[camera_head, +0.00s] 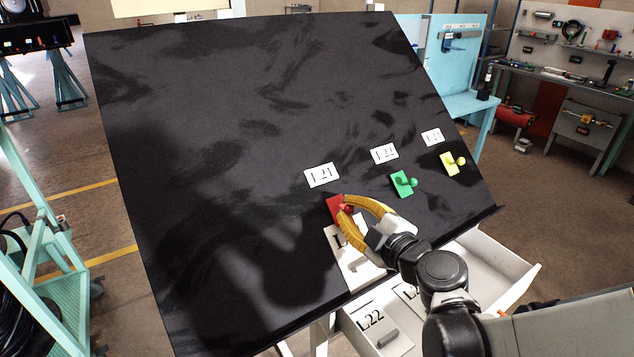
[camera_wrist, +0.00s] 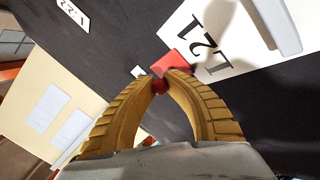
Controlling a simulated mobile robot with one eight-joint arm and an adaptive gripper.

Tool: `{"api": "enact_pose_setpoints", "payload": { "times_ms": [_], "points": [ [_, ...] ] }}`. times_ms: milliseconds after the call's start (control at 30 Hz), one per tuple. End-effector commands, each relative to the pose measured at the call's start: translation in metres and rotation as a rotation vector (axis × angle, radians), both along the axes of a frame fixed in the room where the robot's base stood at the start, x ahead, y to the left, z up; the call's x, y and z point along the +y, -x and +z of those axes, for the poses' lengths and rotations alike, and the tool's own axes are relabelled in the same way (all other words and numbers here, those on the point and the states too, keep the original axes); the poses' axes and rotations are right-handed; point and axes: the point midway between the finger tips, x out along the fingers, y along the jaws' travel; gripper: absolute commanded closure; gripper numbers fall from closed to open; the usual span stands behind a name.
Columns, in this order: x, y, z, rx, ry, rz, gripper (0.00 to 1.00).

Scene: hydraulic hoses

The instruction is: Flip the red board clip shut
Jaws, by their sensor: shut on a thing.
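The red board clip (camera_head: 334,207) is on the black sloping board, below a white label reading L21 (camera_head: 321,175). A white sheet (camera_head: 352,262) marked L21 lies on the board just below the clip, its upper part partly hidden by my fingers. My gripper (camera_head: 346,206) has its yellow ribbed fingers closed at the clip, around its round red knob. In the wrist view the red clip plate (camera_wrist: 172,62) shows beside the sheet (camera_wrist: 235,45), and the red knob (camera_wrist: 159,87) sits between the fingertips. The clip's exact lever angle is hard to tell.
A green clip (camera_head: 402,184) and a yellow clip (camera_head: 449,164) stand on the black board (camera_head: 230,120) to the right, under their labels. A white open drawer (camera_head: 500,262) below the board holds labelled sheets. The board's left and upper areas are clear.

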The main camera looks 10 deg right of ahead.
Motion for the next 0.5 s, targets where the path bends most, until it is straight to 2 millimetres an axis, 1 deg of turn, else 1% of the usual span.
{"api": "enact_pose_setpoints", "payload": {
  "times_ms": [167, 200, 233, 500],
  "points": [
    [0.0005, -0.0001, 0.0002, 0.001, -0.001, 0.001, 1.00],
    [0.0005, -0.0001, 0.0003, 0.001, -0.001, 0.001, 0.78],
    [0.0005, -0.0001, 0.0003, 0.001, -0.001, 0.001, 0.72],
    [0.0003, 0.0001, 0.0000, 0.001, -0.001, 0.001, 0.72]
  ]
}}
